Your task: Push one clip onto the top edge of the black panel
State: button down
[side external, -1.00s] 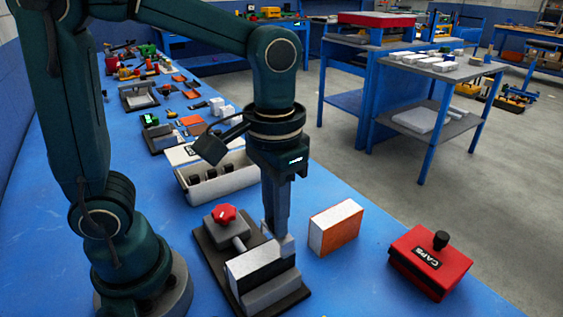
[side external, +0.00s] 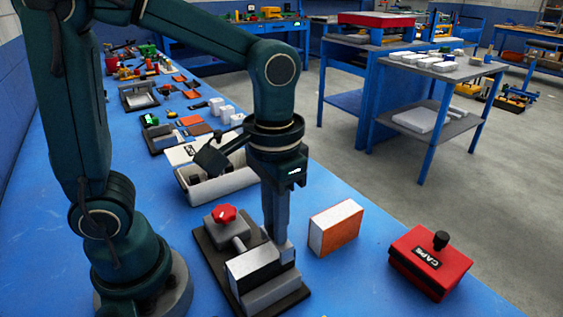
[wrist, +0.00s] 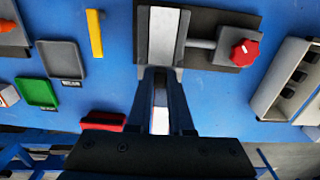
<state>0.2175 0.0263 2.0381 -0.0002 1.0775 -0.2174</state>
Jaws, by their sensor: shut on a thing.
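The black panel (side external: 268,273) stands upright in a clamp fixture (side external: 216,262) with a red knob (side external: 224,213). Its dark side faces the side camera and its top looks pale grey. In the wrist view the pale top strip (wrist: 165,35) runs away from the fingertips. My gripper (side external: 281,240) points down at the panel's far end, close to its top edge. In the wrist view my gripper (wrist: 160,75) has its fingers nearly together. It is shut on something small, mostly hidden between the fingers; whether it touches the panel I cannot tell.
A white bin (side external: 215,190) holds black pieces, seen in the wrist view (wrist: 290,90). An orange and white block (side external: 335,228) stands right of the fixture. A red box marked CAPS (side external: 428,262) is farther right. Trays and tools line the blue bench behind; bare bench surrounds the block.

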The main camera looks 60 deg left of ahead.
jog(key=shift+f, duration=0.25)
dwell(0.4)
jog(key=shift+f, duration=0.25)
jog(key=shift+f, duration=0.4)
dwell(0.7)
jog(key=shift+c, duration=2.1)
grip_release()
jog(key=shift+r, duration=0.1)
jog(key=shift+r, duration=3.7)
